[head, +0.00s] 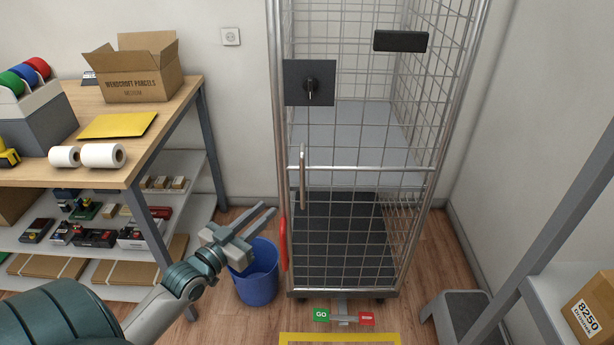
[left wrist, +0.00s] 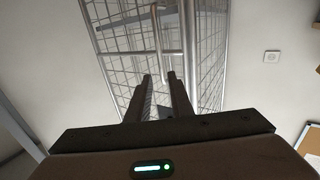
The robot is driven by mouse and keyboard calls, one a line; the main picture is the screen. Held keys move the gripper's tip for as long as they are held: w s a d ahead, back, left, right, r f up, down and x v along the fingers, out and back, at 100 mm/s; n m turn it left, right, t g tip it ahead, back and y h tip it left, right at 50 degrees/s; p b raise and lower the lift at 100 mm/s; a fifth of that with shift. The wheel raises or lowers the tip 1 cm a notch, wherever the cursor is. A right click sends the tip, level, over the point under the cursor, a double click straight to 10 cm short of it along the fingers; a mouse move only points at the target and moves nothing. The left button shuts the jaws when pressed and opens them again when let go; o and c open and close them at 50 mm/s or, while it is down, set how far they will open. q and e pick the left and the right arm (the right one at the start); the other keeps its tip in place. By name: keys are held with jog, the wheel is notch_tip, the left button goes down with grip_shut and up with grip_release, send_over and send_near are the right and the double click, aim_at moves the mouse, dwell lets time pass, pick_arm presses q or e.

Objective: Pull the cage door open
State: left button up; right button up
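The cage door (head: 345,220) is a wire mesh panel on the front of a tall roll cage, and it looks closed. A vertical metal handle (head: 302,178) stands on its left side. A red lever (head: 283,243) sits lower at the left edge. My left gripper (head: 268,211) is open and empty, in front and to the left of the handle, apart from it. In the left wrist view, the fingers of my left gripper (left wrist: 160,80) point at the cage, with the handle (left wrist: 156,32) beyond the tips. My right gripper is not in view.
A blue bin (head: 257,275) stands on the floor below my left gripper. A packing table (head: 150,160) is at the left. A grey step stool (head: 458,315) and a shelf with a box (head: 592,312) are at the right. Red and green foot pedals (head: 343,317) sit at the cage's base.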

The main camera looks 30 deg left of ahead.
aim_at(301, 180)
pick_arm(q)
jog(key=shift+s, duration=0.1)
